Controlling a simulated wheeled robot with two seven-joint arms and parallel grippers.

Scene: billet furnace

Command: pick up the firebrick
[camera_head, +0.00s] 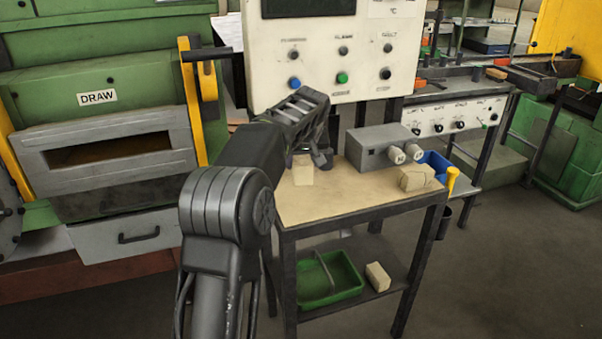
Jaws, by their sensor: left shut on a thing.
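A pale firebrick (302,172) stands upright at the left end of the small table (345,205). My left arm reaches in from below and its left gripper (319,158) is at this brick, shut on it. The gripper and wrist hide the brick's upper part, and the finger contact is hard to see. I cannot tell whether the brick is clear of the tabletop. A second pale block (416,178) lies near the table's right front corner. Another pale block (377,276) is on the lower shelf. My right gripper is not in view.
A grey box with two round ends (383,146) sits at the table's back right, beside a blue bin (434,163) and yellow item (452,180). A green tray (331,279) is on the shelf. A control panel (340,60) rises behind; the green furnace (100,65) stands left.

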